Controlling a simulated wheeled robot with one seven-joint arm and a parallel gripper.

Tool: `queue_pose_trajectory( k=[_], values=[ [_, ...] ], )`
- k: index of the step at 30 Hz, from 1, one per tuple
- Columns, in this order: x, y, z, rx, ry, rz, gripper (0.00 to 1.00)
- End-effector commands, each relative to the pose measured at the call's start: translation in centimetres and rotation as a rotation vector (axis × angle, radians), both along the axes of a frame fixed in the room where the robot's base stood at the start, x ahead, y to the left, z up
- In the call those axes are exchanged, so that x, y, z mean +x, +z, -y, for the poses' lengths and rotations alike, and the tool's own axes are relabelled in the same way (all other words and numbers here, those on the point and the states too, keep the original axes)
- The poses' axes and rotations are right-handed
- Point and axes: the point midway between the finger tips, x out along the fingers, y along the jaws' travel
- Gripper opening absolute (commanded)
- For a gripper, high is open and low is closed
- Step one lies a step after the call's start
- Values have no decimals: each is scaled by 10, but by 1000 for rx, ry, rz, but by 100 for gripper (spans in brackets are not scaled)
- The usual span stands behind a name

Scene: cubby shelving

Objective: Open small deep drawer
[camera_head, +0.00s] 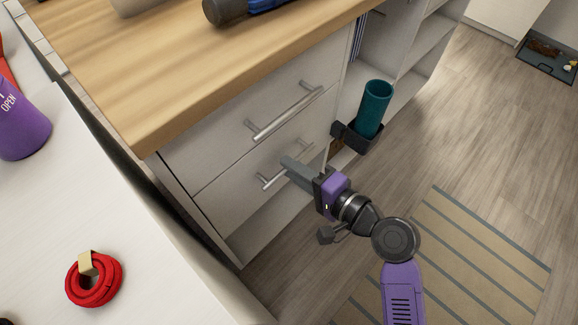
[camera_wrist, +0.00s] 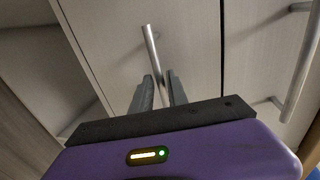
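The cabinet has two white drawer fronts, both shut, each with a metal bar handle. The upper drawer's handle (camera_head: 285,112) is untouched. The lower drawer's handle (camera_head: 268,182) is partly hidden by my gripper (camera_head: 288,162), which is at that drawer's front. In the wrist view, a bar handle (camera_wrist: 151,48) runs down between the two grey fingers of my gripper (camera_wrist: 158,82). The fingers stand apart with a small gap on each side of the bar. Whether they touch it is hard to see.
A wooden countertop (camera_head: 190,60) overhangs the drawers. A teal cup (camera_head: 374,108) sits in a black holder to the right. A white counter (camera_head: 60,215) with a red coil (camera_head: 95,290) lies at left. A striped mat (camera_head: 455,255) covers the floor at right.

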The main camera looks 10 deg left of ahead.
Motion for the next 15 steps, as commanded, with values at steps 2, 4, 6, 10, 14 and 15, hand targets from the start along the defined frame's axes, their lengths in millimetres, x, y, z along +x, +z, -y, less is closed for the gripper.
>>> queue_pose_trajectory(
  k=[2,4,6,10,14,15],
  values=[
    [5,-2,-6,0,0,2,20],
    [7,-3,-9,-1,0,1,20],
    [8,-3,-11,-1,0,1,20],
    [9,-3,-11,-1,-1,1,20],
    [8,-3,-11,-1,-1,1,16],
    [8,-3,-11,-1,-1,1,8]
  ],
)
